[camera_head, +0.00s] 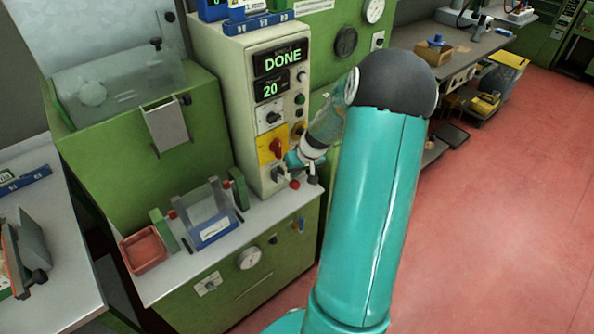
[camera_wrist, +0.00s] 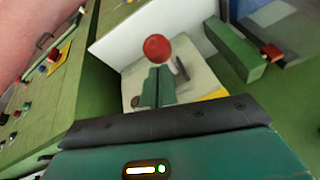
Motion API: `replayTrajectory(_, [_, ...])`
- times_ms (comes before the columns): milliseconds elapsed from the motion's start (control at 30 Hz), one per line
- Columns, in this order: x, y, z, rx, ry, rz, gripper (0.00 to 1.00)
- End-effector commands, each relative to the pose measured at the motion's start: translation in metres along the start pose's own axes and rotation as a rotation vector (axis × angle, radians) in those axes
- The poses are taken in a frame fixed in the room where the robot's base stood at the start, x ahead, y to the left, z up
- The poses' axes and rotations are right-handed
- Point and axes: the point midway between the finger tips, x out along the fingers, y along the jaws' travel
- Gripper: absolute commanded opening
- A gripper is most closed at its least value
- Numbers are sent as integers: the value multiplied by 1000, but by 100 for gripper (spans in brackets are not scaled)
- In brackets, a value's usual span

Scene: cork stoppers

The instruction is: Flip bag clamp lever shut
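A lever with a red ball knob (camera_head: 294,184) stands by the front right edge of the grey bench top, at the foot of the control panel. The same red ball (camera_wrist: 157,47) shows in the wrist view, just beyond my fingertips. My gripper (camera_head: 296,165) reaches down beside the panel, close to the ball. In the wrist view the two teal fingers of my gripper (camera_wrist: 160,84) lie side by side and look shut. I cannot tell whether they touch the lever. The lever's lower part and any bag are hidden or too small to make out.
The control panel (camera_head: 272,100) reads DONE and 20, with a red and yellow rotary switch (camera_head: 276,148). A clear-sided fixture with a blue label (camera_head: 214,230) and a red tray (camera_head: 145,249) stand to the left on the bench. The red floor at right is open.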

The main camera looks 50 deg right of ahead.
Motion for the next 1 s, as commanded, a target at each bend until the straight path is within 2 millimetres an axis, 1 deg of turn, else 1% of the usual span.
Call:
replayTrajectory(367, [23,9,24,2,-4,-1,0])
replayTrajectory(600, [42,15,38,1,-4,-1,0])
replayTrajectory(1000, [72,22,50,0,-3,-1,0])
